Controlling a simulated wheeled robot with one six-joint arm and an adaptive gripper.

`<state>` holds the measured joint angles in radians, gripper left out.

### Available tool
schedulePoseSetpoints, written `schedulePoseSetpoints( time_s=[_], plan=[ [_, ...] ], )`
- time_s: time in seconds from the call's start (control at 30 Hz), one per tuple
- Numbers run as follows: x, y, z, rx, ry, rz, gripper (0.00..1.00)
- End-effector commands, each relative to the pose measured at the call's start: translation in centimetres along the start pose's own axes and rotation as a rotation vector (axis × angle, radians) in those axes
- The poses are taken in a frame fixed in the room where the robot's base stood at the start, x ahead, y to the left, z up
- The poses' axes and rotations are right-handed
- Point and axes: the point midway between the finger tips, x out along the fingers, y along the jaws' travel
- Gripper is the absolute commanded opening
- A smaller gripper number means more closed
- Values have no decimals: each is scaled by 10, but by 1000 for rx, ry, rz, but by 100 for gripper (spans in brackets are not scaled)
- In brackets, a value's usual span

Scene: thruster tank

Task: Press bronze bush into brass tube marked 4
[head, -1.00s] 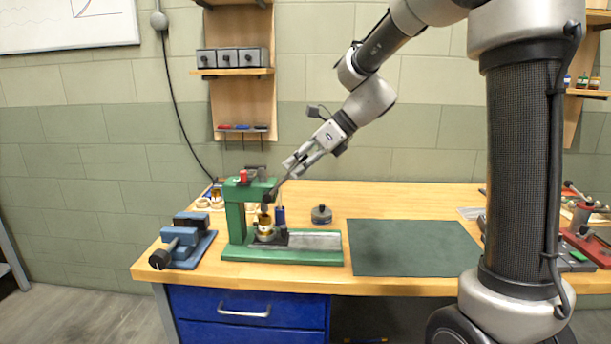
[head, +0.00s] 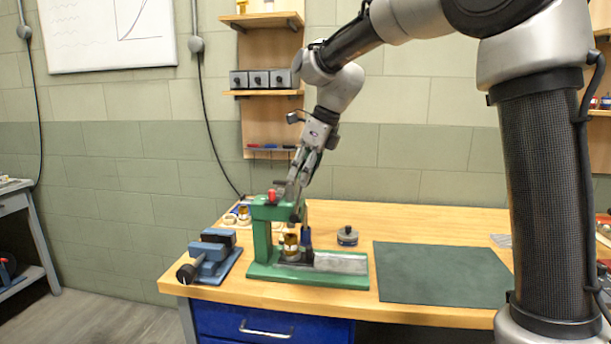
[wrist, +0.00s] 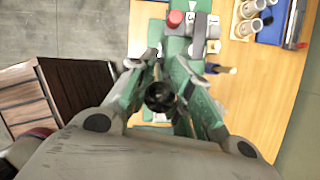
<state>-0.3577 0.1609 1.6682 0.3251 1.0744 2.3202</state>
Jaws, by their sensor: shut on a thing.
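The green arbor press (head: 262,232) stands on the bench, with a red knob (head: 272,196) on top. My gripper (head: 293,190) reaches down to the head of the press. It is shut on the dark press lever, whose black round end (wrist: 160,96) shows between the fingers in the wrist view. A brass-coloured tube (head: 291,243) stands upright on the press base below the ram. I cannot make out the bronze bush apart from the tube, nor read any number there. The ram is partly hidden behind the lever and frame.
A blue vise (head: 212,258) sits left of the press. A dark-blue upright item (head: 306,238) stands close beside the tube. A grey round tin (head: 347,237) stands behind the press base. The green mat (head: 440,273) on the right is bare.

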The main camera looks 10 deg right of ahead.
Motion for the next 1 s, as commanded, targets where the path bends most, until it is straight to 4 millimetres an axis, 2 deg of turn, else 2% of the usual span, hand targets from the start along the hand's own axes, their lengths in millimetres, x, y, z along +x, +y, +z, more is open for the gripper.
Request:
schedulePoseSetpoints(
  time_s=[0.37, 0.4, 0.43, 0.77, 0.87, 1.0],
  plan=[
    [-2, -1, 3, -1, -8, -5, 0],
    [-2, -1, 3, -1, -8, -5, 26],
    [-2, -1, 2, -1, -7, -4, 32],
    [-1, 0, 1, 0, -3, -1, 33],
    [-9, 0, 1, 0, -4, -2, 33],
    [-35, -1, 1, 0, -6, -4, 33]
  ],
)
